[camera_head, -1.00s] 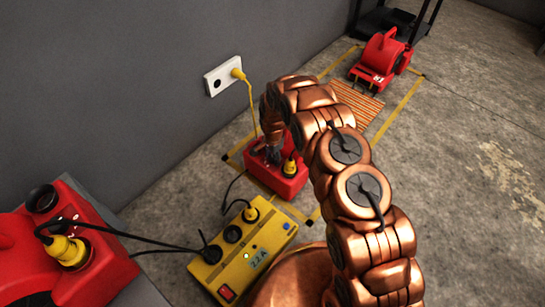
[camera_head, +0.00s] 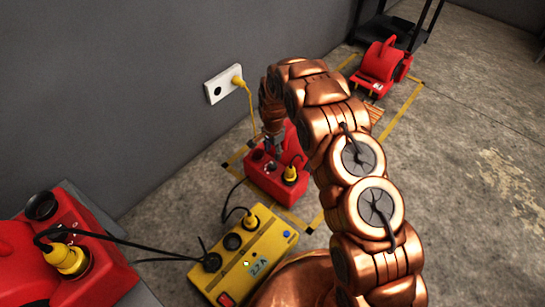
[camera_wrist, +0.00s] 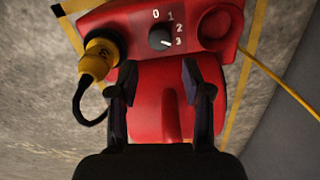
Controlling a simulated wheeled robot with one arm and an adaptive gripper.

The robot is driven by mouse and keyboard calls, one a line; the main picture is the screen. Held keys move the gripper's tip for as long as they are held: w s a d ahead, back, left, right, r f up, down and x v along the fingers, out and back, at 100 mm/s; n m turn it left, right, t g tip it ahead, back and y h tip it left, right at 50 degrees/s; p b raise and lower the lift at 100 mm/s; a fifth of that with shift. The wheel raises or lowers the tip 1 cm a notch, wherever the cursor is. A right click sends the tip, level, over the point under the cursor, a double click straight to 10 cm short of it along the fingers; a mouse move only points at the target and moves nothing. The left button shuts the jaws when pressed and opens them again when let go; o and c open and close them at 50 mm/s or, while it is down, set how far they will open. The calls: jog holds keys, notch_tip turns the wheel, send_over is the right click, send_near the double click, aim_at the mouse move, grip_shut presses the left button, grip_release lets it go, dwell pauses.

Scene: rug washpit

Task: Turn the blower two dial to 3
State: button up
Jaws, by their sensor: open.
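A red blower (camera_head: 262,178) stands on the floor by the wall. Its panel carries a black dial (camera_wrist: 160,38) with the marks 0, 1, 2 and 3. In the wrist view the dial's white pointer line points towards the 3. A yellow plug (camera_wrist: 98,60) sits in the panel beside the dial. My gripper (camera_wrist: 160,68) is open and empty, its fingers apart below the dial in the picture and not touching it. In the head view my gripper (camera_head: 277,146) is over this blower. I see no number on this blower.
A yellow power box (camera_head: 262,240) with cables stands in front. Another red blower (camera_head: 100,265) is at lower left, and one more (camera_head: 380,62) at the back right. A wall socket (camera_head: 222,84) holds a yellow plug with a hanging cord. Floor to the right is clear.

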jog(key=shift+r, duration=1.4)
